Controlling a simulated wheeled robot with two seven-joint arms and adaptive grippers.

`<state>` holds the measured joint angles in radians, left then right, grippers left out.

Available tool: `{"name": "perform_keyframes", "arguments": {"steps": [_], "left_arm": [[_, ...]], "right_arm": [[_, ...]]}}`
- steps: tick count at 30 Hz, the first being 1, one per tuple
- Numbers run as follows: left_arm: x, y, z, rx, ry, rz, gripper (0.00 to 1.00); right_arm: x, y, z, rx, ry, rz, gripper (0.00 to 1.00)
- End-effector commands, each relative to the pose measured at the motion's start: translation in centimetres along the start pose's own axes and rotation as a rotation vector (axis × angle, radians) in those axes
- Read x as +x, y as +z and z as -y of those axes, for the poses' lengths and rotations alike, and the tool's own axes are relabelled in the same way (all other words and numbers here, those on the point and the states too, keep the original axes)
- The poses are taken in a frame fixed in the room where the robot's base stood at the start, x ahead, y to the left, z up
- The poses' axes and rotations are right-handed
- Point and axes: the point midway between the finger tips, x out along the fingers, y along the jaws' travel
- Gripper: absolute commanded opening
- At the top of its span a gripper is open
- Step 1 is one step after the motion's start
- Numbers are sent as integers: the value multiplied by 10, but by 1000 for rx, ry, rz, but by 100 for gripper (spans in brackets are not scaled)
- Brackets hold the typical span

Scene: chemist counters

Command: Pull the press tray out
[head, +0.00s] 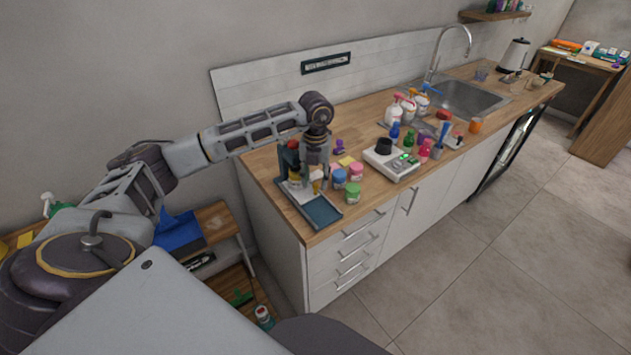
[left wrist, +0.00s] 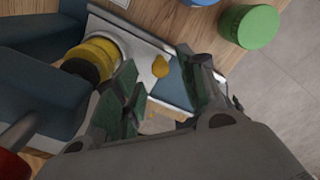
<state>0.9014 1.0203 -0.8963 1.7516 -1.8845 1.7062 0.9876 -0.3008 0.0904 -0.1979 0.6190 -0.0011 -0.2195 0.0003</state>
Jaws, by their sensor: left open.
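The press (head: 291,160) stands at the near left end of the wooden counter, with a dark blue body and a red top, partly hidden behind my left gripper. Its blue, light-rimmed tray (head: 322,213) lies low at the front, towards the counter's near edge. In the left wrist view the tray (left wrist: 178,84) shows a small yellow knob (left wrist: 160,67), and a yellow-and-black cylinder (left wrist: 97,57) of the press stands beside it. My left gripper (head: 315,182) points down over the tray. In the left wrist view its green-padded fingers (left wrist: 163,97) are apart, with nothing clearly held between them.
A blue-lidded jar (head: 339,177), a pink-lidded jar (head: 356,171) and a green-lidded jar (head: 352,193) stand close right of the tray. A white scale (head: 391,163) stands further right. Several bottles and a sink (head: 465,97) lie beyond.

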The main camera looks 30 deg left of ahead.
Motion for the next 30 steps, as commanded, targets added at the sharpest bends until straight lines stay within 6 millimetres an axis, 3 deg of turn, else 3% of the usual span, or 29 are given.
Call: {"name": "perform_keyframes", "arguments": {"steps": [6, 17, 27, 30], "left_arm": [[15, 0, 0, 0, -1, -1, 41], [19, 0, 0, 0, -1, 0, 41], [18, 0, 0, 0, -1, 0, 0], [18, 0, 0, 0, -1, 0, 0]], "right_arm": [[-2, 0, 5, 2, -6, 0, 40], [-2, -6, 7, 3, -8, -6, 40], [-2, -5, -1, -1, 1, -6, 40], [-2, -4, -6, -2, 6, -5, 40]]}}
